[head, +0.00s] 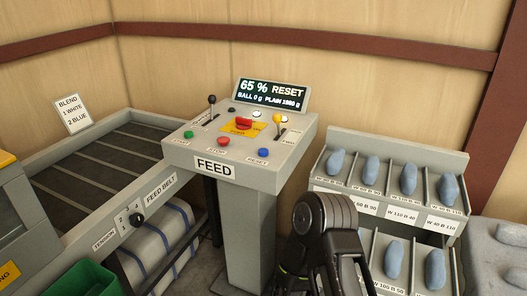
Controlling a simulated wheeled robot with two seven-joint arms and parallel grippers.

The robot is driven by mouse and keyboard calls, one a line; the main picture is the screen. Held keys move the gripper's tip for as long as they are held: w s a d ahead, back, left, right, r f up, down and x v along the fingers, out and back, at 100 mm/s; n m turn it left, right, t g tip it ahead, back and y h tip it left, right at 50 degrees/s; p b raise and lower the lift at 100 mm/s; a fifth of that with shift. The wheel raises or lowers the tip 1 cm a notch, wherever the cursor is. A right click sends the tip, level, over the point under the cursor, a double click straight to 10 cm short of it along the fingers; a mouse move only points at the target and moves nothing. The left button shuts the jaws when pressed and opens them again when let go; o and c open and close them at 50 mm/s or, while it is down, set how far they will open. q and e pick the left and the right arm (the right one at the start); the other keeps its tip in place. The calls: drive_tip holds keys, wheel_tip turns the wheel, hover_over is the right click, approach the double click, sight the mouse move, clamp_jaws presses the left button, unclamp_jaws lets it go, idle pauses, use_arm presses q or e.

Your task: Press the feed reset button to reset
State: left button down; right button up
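The feed console (240,180) is a grey pedestal marked FEED. On its front edge is a blue button (263,152) with a small label that seems to read RESET. A red button (223,141) marked STOP and a green button (188,134) sit to its left. The display (271,94) reads 65 % RESET, BALL 0 g, PLAIN 1988 g. A dark link of my arm, apparently the right, rises from the bottom edge, below and right of the blue button and apart from it. I make out no fingertips. My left gripper is out of view.
A black-knobbed lever (211,100) and a yellow-knobbed lever (279,119) stand up from the console. The feed belt (90,160) lies to the left. A rack (395,149) with several blue-grey pieces is at right. A green bin (88,279) is at lower left.

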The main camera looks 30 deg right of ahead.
drive_tip(key=shift+c, duration=0.4)
clamp_jaws()
idle(1.3)
